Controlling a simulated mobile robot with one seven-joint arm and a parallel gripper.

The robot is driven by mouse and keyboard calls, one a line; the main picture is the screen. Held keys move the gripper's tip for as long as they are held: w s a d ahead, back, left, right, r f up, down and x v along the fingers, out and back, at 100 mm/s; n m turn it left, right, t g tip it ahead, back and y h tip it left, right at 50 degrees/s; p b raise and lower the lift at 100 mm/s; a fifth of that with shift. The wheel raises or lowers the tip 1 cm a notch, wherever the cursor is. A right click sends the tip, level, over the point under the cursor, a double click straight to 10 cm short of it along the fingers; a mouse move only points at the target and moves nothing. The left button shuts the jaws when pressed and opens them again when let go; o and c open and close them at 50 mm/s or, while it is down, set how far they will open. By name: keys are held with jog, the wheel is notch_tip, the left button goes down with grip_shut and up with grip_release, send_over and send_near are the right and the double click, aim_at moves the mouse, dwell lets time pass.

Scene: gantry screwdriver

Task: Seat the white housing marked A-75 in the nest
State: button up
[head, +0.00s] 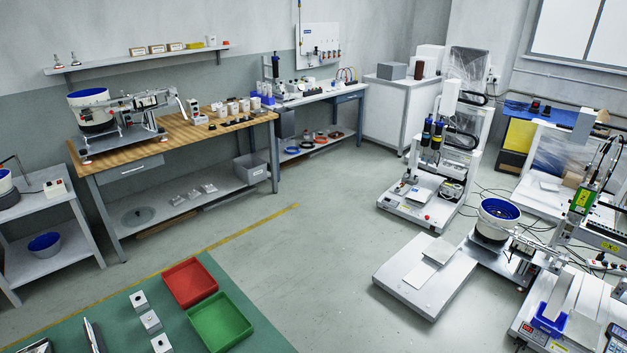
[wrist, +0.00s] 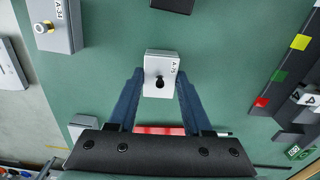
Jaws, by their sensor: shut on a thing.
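In the wrist view, a white housing (wrist: 160,60) with a dark round hole in its face sits between my fingertips. Its label starts with A-7; the last character is hard to read. My gripper (wrist: 160,78) is shut on this housing, with one blue finger at each side. I cannot tell whether the housing touches the green surface behind it. I cannot make out the nest for certain in either view. My gripper does not show in the head view.
A dark strip with coloured squares (wrist: 283,75) lies at right. In the head view, red (head: 189,283) and green (head: 220,322) trays lie on the green mat (head: 110,294).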

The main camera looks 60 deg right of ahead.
grip_shut()
notch_tip(320, 180, up, 7)
jog(key=p, duration=0.8)
